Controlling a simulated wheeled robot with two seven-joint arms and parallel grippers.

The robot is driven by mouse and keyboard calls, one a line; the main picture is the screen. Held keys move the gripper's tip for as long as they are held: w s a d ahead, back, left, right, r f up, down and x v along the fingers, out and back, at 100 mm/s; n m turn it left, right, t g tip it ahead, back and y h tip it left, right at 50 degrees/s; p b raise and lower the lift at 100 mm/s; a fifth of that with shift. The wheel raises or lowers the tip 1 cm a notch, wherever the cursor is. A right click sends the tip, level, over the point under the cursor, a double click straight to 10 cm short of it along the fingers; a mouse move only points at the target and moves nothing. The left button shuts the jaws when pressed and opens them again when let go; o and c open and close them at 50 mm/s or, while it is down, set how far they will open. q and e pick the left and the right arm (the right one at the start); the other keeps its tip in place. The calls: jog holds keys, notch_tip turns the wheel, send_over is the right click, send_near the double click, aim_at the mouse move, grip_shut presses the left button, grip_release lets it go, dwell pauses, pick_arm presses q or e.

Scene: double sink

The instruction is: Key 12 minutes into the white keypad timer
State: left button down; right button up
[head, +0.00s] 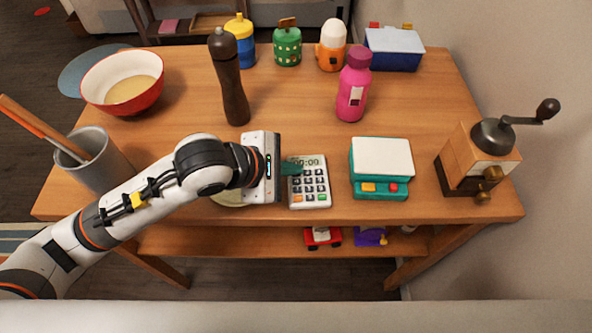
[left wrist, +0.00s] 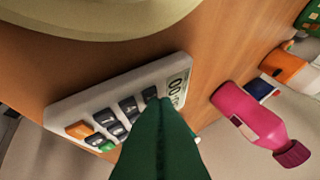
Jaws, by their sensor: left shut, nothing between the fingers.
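The white keypad timer (head: 313,197) lies on the wooden table near its front edge, with dark number keys, an orange key and a green key. Its display shows zeros in the head view, partly covered by my gripper. My left gripper (head: 298,169) is shut and empty, its dark green fingers over the timer's upper left part. In the left wrist view the timer (left wrist: 62,113) lies beneath the shut fingertips (left wrist: 165,101), which are over the area between the top keys and the display. They hide some keys, and I cannot tell whether they touch.
A teal and white scale-like device (head: 381,160) stands right of the timer, and a coffee grinder (head: 470,165) beyond it. A pale dish (head: 228,200) lies under my left arm. A pepper mill (head: 231,90) and a pink bottle (head: 352,90) stand behind.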

pick_arm(q)
jog(key=shift+r, duration=0.7)
pick_arm(e)
jog(key=shift+r, duration=0.2)
pick_arm(q)
jog(key=shift+r+p, duration=0.1)
jog(key=shift+p, duration=0.25)
pick_arm(e)
jog(key=shift+r, duration=0.1)
